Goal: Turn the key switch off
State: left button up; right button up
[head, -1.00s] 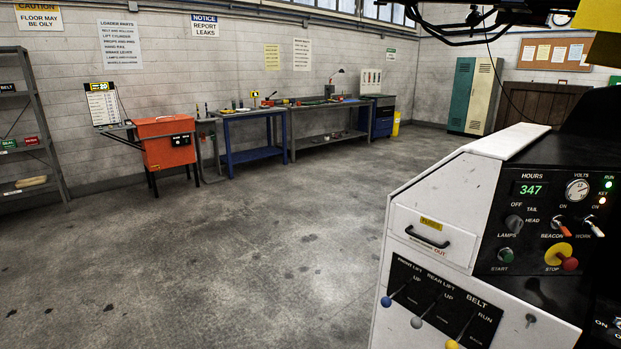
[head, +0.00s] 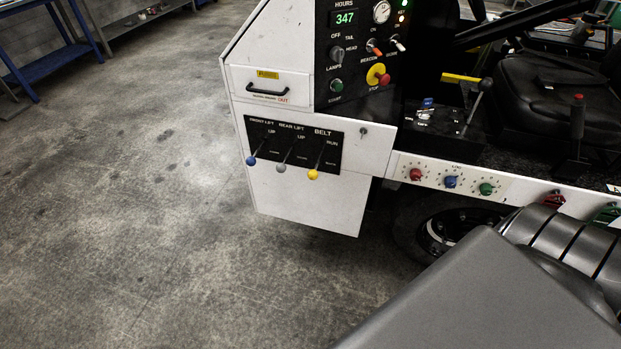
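The belt loader's black control panel (head: 358,50) is in the upper middle of the head view. Its hours display (head: 345,18) reads 347. The green RUN light (head: 404,3) and the light at the KEY label (head: 401,14) both appear lit at the top edge. A small metal key-like fitting (head: 363,131) sits on the white side right of the lever panel; I cannot tell whether it is the key switch or which way it is turned. Neither of my grippers is in view. A large grey link of my own arm fills the lower right.
A lever panel (head: 293,145) has blue, grey and yellow knobs. The yellow and red STOP button (head: 378,76) is above it. Red, blue and green knobs line a white strip (head: 450,179). A black seat (head: 550,90) is at right. The floor at left is clear.

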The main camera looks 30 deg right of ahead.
aim_at(421, 114)
jog(key=z, duration=1.85)
jog(key=k, duration=0.3)
jog(key=u, duration=0.05)
